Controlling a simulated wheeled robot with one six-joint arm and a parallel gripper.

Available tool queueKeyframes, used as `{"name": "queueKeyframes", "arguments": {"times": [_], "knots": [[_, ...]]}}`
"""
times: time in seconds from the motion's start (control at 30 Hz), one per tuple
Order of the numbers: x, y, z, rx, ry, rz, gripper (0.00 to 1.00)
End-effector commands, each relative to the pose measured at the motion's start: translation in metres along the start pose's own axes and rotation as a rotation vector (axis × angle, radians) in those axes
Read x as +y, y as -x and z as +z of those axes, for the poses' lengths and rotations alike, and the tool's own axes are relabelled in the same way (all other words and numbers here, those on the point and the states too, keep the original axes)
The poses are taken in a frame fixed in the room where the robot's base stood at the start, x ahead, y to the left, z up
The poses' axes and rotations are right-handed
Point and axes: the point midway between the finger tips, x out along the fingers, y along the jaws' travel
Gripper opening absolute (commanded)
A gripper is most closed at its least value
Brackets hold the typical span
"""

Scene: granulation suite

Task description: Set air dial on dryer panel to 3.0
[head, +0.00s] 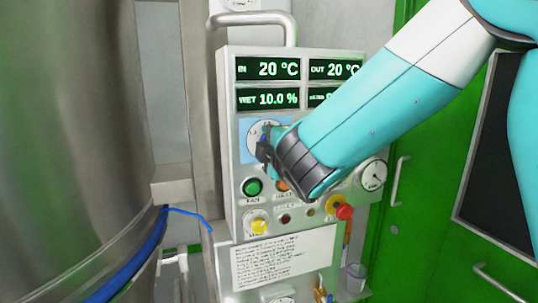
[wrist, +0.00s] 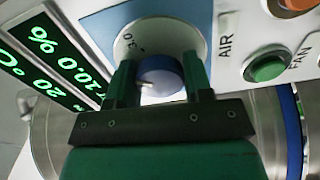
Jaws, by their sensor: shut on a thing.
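The dryer panel (head: 300,221) faces me in the head view. Its air dial (head: 256,132) is a pale round scale on a blue square, partly covered by my gripper (head: 265,150). In the wrist view the dial scale (wrist: 186,32) shows "3.0" near its upper left edge, with "AIR" printed beside it. The blue dial knob (wrist: 165,75) sits between the two fingers of my gripper (wrist: 160,80), which is shut on it. A small light mark shows on the knob's left side. The fingers hide parts of the scale, so I cannot tell the exact setting.
Green-lit displays (head: 268,69) are above the dial. The green FAN button (head: 253,187), a yellow knob (head: 258,227) and a red emergency button (head: 344,211) are below. A round gauge (head: 372,174) is at right. A large steel vessel (head: 75,130) stands close on the left.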

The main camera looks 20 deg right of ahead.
Motion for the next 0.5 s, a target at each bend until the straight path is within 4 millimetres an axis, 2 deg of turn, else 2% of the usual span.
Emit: {"name": "queueKeyframes", "arguments": {"times": [0.03,0.5], "knots": [[-0.0053,0.0003,0.0012,-0.001,-0.043,0.002,0.23],[-0.0046,0.0003,0.0011,-0.002,-0.392,0.0,0.23]]}}
